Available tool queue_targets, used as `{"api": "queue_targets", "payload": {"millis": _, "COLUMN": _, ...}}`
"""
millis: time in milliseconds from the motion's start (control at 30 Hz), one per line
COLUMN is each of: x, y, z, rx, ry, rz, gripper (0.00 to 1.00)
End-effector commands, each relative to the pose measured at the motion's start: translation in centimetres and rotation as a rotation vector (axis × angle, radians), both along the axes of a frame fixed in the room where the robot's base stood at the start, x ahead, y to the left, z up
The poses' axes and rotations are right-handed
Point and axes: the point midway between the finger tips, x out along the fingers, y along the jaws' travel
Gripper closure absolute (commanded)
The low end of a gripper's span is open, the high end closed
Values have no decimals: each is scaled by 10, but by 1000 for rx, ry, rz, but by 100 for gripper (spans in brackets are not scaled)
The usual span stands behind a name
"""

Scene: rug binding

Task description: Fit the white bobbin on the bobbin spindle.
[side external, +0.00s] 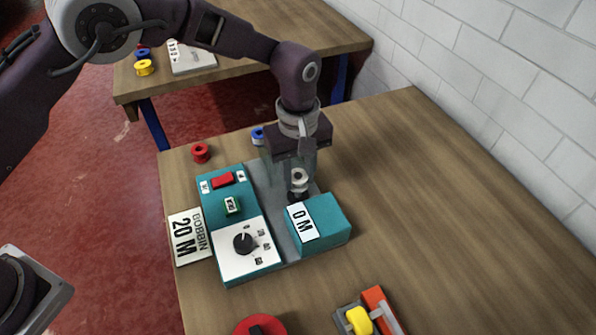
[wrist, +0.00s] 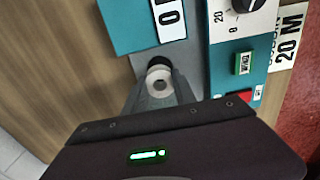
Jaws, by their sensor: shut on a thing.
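The white bobbin (side external: 299,177) is between the fingers of my gripper (side external: 297,182), which is shut on it. In the wrist view the bobbin (wrist: 160,82) shows its round face and centre hole between the two grey fingertips (wrist: 160,90). A dark round part, apparently the bobbin spindle (side external: 297,197), stands on the grey plate beside the teal block marked "0 M" (side external: 317,222). It also shows as a black shape (wrist: 158,64) just past the bobbin. The bobbin looks upright and directly over or against this part; I cannot tell whether they touch.
A teal control box (side external: 238,225) with a knob, green display and red switch stands left of the spindle. A "20 M BOBBIN" card (side external: 188,237) lies beside it. Red (side external: 201,153) and blue (side external: 258,136) bobbins stand behind. The table's right side is clear.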

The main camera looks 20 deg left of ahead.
Motion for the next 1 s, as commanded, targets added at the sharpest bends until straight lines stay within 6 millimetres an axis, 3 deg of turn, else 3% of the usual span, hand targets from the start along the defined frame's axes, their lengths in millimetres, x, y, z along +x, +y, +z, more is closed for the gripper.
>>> {"api": "queue_targets", "payload": {"millis": 1000, "x": 0, "y": 0, "z": -26, "rx": 0, "ry": 1, "rz": 0, "gripper": 100}}
